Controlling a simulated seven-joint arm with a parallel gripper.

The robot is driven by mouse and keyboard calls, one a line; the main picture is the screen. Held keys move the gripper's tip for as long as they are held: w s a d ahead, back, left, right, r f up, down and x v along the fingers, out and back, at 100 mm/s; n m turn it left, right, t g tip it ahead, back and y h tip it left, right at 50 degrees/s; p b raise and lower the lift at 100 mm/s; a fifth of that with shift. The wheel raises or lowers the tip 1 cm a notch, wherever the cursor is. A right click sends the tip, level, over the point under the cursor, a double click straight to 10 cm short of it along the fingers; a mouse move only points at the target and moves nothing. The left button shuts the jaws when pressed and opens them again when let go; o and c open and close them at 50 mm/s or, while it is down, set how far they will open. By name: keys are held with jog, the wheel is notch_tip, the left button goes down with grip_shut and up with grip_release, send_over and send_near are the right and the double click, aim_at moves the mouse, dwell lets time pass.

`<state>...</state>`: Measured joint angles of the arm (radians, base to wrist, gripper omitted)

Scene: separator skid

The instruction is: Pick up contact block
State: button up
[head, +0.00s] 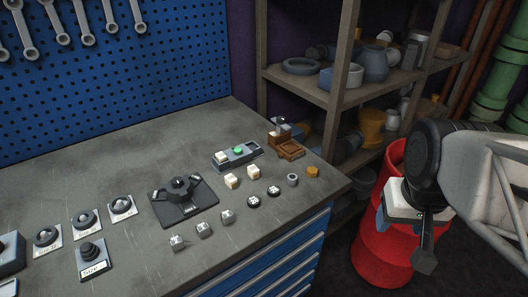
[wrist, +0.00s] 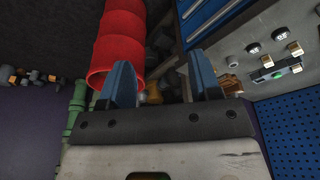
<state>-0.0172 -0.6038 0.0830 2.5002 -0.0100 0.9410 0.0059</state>
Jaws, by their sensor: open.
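Small blocks that could be contact blocks stand on the grey workbench (head: 120,157). Two are cream blocks, a left one (head: 232,181) and a right one (head: 253,172), in front of a grey tray (head: 246,160) that holds another cream block (head: 222,157) and a green button (head: 238,150). Several grey-and-white pieces (head: 204,230) sit nearer the front edge; I cannot tell which kind is meant. My gripper (head: 403,238) is open and empty, right of the bench by the red drum. In the wrist view, my gripper (wrist: 163,82) shows blue fingers wide apart, with the small parts far right.
A black fixture (head: 183,198) stands mid-bench, with round buttons (head: 85,221) left of it. A brown wooden piece (head: 285,145) is at the back right corner. A red drum (head: 365,245) and loaded shelves (head: 320,95) stand right of the bench. The bench's back left is clear.

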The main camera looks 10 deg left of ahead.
jog(key=w+a+n, duration=0.2)
jog(key=w+a, duration=0.3)
jog(key=w, duration=0.4)
jog(key=n+g, duration=0.3)
jog(key=n, duration=0.3)
send_over(253, 169)
jog(key=f, duration=0.9)
jog(key=shift+s+d+f, duration=0.1)
jog(key=shift+d+f, duration=0.1)
jog(key=shift+d, duration=0.05)
jog(key=shift+a+f, duration=0.15)
jog(key=shift+a, duration=0.1)
jog(key=shift+f, duration=0.1)
jog(key=shift+f, duration=1.2)
jog(key=shift+f, duration=0.15)
